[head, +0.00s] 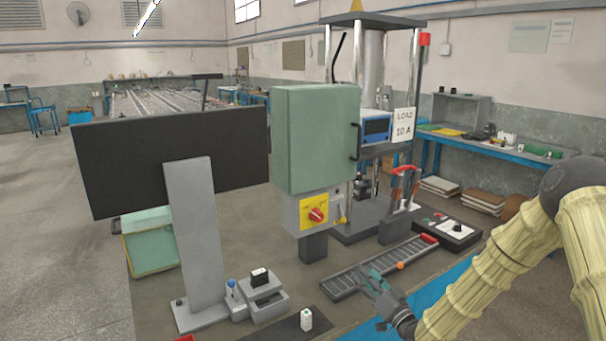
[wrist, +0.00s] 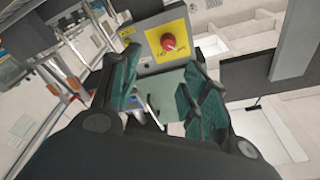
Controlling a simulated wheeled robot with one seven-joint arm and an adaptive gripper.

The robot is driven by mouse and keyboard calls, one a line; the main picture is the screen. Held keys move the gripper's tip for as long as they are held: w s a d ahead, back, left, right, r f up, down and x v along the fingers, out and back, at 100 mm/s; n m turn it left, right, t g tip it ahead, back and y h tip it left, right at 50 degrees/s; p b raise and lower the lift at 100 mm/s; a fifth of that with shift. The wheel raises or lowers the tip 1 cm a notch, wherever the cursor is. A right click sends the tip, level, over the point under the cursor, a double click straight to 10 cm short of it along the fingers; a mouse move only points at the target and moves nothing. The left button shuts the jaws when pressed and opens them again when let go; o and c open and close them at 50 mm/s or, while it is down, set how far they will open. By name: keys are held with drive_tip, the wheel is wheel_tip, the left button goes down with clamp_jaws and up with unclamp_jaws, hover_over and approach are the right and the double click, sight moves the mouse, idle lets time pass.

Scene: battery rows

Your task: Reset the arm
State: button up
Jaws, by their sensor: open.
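My gripper (head: 376,287) is at the lower right of the head view, at the end of my arm, above the table beside the slotted rail. Its green-padded fingers are apart with nothing between them. In the wrist view my gripper (wrist: 165,95) also shows open and empty. Beyond the fingers there is the yellow plate with a red rotary switch (wrist: 168,42). The same red switch (head: 316,215) is on the box below the green cabinet (head: 315,140) in the head view.
A white bottle (head: 306,320) stands on a dark mat at the front. A grey post (head: 190,240) carries a dark panel (head: 165,160) at left.

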drive_tip(key=s+a+f+g+h, duration=0.2)
drive_tip(key=s+f+g+h, duration=0.5)
drive_tip(key=s+f, duration=1.6)
drive_tip(key=s+d+f+g, duration=0.2)
drive_tip(key=s+f+g, duration=0.1)
drive_tip(key=s, duration=0.6)
drive_tip(key=s+d+f+n+g+h, duration=0.1)
drive_tip(key=s+d+f+g, duration=0.1)
drive_tip(key=s, duration=0.8)
drive_tip(key=s+d+f+g+h, duration=0.1)
drive_tip(key=s+f+g, duration=0.3)
drive_tip(key=s, duration=0.6)
drive_tip(key=shift+s+d+f+g+b, duration=0.15)
drive_tip(key=shift+s+d+g+b, duration=0.1)
drive_tip(key=shift+d+g+b, duration=0.4)
drive_tip(key=shift+a, duration=0.15)
